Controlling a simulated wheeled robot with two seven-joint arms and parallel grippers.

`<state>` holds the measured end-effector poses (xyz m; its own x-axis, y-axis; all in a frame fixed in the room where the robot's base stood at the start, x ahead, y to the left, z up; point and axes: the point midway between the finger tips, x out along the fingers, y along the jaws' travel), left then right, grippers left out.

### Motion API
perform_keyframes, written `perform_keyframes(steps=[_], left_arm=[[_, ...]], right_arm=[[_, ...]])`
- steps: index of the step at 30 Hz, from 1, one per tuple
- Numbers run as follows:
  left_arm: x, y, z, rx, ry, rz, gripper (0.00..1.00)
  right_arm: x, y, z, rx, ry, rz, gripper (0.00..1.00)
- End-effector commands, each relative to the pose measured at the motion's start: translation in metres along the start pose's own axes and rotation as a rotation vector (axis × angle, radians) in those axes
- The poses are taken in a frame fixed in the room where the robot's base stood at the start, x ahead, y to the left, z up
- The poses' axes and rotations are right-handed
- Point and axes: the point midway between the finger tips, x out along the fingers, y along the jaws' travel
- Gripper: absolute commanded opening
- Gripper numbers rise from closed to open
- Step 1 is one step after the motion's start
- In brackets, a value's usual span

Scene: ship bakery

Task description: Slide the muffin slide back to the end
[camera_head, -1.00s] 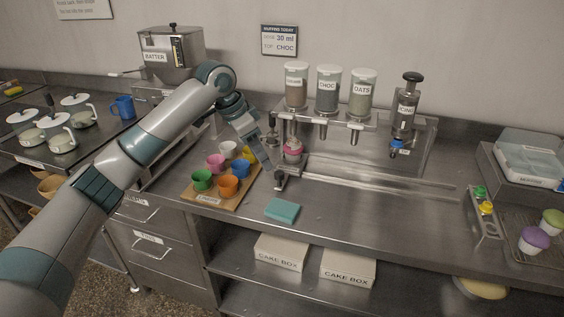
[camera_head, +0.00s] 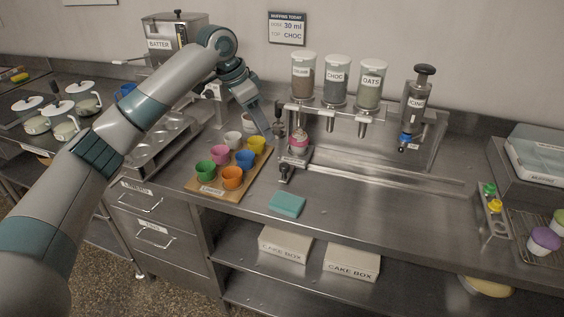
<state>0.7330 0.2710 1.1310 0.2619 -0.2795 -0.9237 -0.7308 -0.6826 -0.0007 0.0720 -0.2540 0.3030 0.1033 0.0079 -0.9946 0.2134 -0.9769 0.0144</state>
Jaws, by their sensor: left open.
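The muffin slide (camera_head: 298,158) is a small metal carriage at the left end of a long rail (camera_head: 390,180) on the steel counter. A pink cup (camera_head: 299,145) sits in it, below the left dispenser. My left gripper (camera_head: 268,134) is open and just left of the slide, above the back of the cup board. It looks empty, and whether it touches the slide cannot be told. My right gripper is not in view.
A wooden board (camera_head: 205,190) with several coloured cups stands left of the slide. A teal sponge (camera_head: 287,204) lies in front. Topping dispensers (camera_head: 336,85) and an icing dispenser (camera_head: 414,105) stand behind the rail. The rail's right stretch looks clear.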

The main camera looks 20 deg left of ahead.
Motion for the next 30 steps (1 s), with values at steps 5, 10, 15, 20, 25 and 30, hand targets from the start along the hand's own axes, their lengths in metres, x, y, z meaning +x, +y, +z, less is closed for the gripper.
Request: perform_keyframes(steps=[5, 10, 15, 20, 25, 30], left_arm=[[0.025, 0.001, 0.0, -0.001, -0.003, 0.003, 0.43], [0.056, 0.001, 0.0, 0.0, -0.003, 0.004, 0.43], [0.086, 0.001, 0.0, -0.002, -0.003, 0.004, 0.43], [0.115, 0.001, 0.0, -0.001, -0.003, 0.003, 0.43], [0.138, 0.001, 0.0, -0.001, -0.002, 0.003, 0.43], [0.152, 0.001, 0.001, 0.0, -0.002, 0.001, 0.43]], right_arm=[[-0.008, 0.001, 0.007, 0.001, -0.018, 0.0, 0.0], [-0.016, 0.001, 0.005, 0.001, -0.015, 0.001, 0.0], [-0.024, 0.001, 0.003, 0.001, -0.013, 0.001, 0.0], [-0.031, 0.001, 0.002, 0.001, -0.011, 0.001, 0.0], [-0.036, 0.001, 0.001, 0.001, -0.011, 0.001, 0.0], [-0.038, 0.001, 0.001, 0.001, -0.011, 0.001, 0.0]])
